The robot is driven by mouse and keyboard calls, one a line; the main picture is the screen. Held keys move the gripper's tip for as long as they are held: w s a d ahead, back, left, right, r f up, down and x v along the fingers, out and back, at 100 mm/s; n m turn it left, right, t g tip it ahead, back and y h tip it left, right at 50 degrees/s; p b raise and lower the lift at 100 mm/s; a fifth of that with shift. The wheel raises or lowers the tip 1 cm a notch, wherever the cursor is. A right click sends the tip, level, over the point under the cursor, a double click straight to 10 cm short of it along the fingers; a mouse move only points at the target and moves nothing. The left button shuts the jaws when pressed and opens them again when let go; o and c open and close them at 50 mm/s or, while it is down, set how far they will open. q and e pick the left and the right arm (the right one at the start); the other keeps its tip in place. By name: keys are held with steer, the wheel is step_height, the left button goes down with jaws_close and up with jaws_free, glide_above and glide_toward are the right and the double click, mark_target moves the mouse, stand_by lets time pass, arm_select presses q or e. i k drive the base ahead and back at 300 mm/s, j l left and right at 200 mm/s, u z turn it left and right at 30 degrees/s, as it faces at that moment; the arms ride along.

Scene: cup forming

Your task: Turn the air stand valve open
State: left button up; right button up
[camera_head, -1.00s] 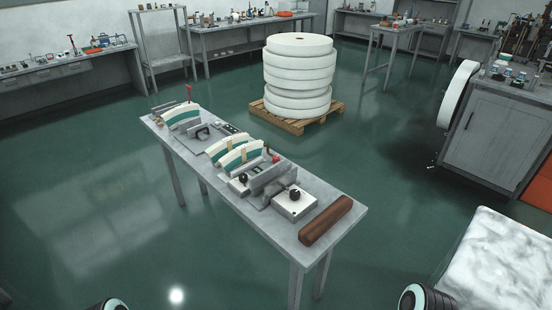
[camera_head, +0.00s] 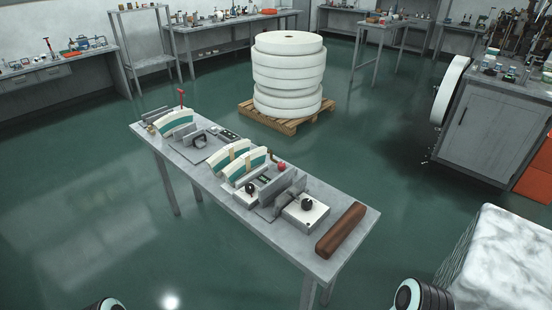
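I cannot tell for certain which item is the air stand valve. On the narrow grey table (camera_head: 345,252) in front of me, a small upright part with a red top (camera_head: 182,97) stands at the far left end. A small red knob (camera_head: 281,167) sits near the middle, beside grey blocks. Two white boxes with black knobs stand there too, a small one (camera_head: 246,195) and a larger one (camera_head: 306,213). Neither gripper shows; only dark rounded parts of my arms show at the bottom edge, left and right, apart from the table.
White, green-striped curved pieces (camera_head: 175,122) and a brown bar (camera_head: 341,231) lie on the table. Behind it, thick white discs (camera_head: 290,75) are stacked on a wooden pallet (camera_head: 287,124). A white marbled block (camera_head: 505,262) stands at right. The floor left of the table is clear.

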mark_target(281, 167)
steer(key=i+j, duration=0.15)
steer(key=j, duration=0.2)
steer(key=i+j+z, duration=0.15)
steer(key=i+j, duration=0.2)
steer(key=j, duration=0.3)
steer(key=z, duration=0.05)
